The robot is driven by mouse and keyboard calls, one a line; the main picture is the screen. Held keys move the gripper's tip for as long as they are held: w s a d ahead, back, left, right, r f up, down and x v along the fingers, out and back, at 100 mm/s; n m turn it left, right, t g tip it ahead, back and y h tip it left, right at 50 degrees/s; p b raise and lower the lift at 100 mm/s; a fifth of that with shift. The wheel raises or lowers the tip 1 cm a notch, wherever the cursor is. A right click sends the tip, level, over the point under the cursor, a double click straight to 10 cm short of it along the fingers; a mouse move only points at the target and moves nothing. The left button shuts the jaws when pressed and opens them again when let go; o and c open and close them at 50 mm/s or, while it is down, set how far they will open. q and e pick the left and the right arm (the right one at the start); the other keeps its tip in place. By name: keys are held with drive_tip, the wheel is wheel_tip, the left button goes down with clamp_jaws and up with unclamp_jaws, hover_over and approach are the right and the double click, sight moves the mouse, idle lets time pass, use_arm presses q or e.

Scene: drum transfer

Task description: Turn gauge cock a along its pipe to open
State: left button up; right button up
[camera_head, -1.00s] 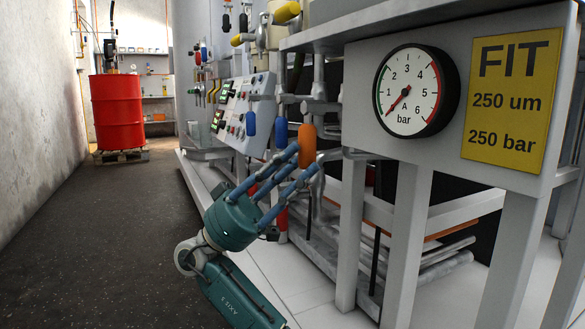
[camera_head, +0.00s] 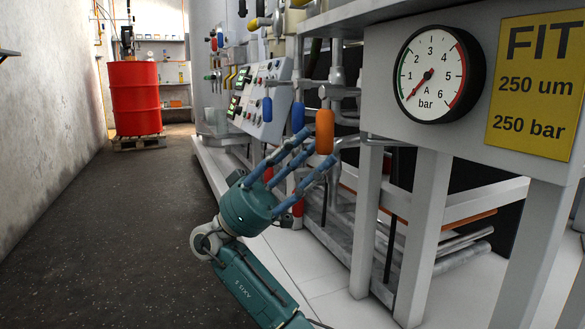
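The gauge marked A (camera_head: 433,75) is a white dial with its needle near the low end, on the grey panel at the right. An orange handle (camera_head: 324,131), likely gauge cock a, hangs upright on thin grey piping left of the gauge. My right gripper (camera_head: 314,149) is teal with blue fingers. Its fingers are spread and point up and right, with their tips just left of and below the orange handle. I see nothing held; whether a fingertip touches the handle I cannot tell. My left gripper is out of view.
A blue handle (camera_head: 298,117) hangs just left of the orange one, close to the fingers. A control panel (camera_head: 262,98) stands behind. Grey frame legs (camera_head: 421,232) stand right of my arm. A red drum (camera_head: 135,98) on a pallet is far off; the dark floor at left is clear.

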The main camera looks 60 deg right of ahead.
drive_tip(key=v, duration=1.1)
drive_tip(key=shift+d, duration=0.1)
